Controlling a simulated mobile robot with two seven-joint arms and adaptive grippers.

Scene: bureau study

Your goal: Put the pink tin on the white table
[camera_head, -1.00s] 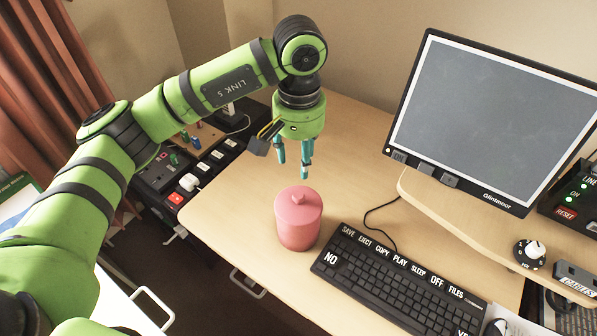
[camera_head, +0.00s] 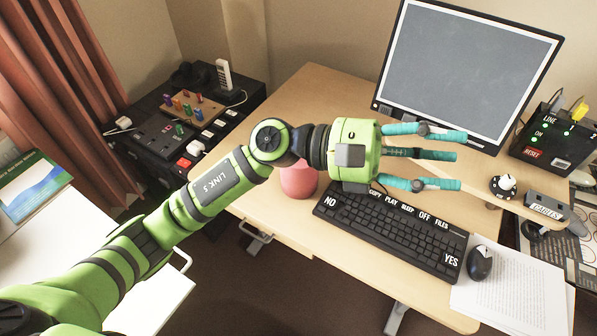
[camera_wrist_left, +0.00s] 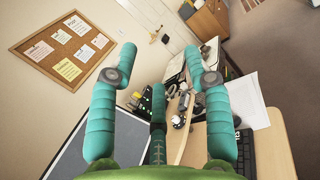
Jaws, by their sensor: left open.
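The pink tin (camera_head: 298,182) stands on the wooden desk (camera_head: 316,95), left of the keyboard. My left wrist and hand hide its right side and top in the head view. My left gripper (camera_head: 458,158) is open and empty. Its teal fingers point right, above the keyboard and in front of the monitor, clear of the tin. The open fingers also show in the left wrist view (camera_wrist_left: 160,85), with no tin between them. A white table (camera_head: 22,250) is at the lower left, partly covered by my left arm. My right gripper is not in view.
A black keyboard (camera_head: 400,228), a mouse (camera_head: 480,263) and paper (camera_head: 515,290) lie on the desk. A monitor (camera_head: 470,75) stands behind. A book (camera_head: 35,188) lies on the white table. A dark unit with switches (camera_head: 165,140) stands beyond it.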

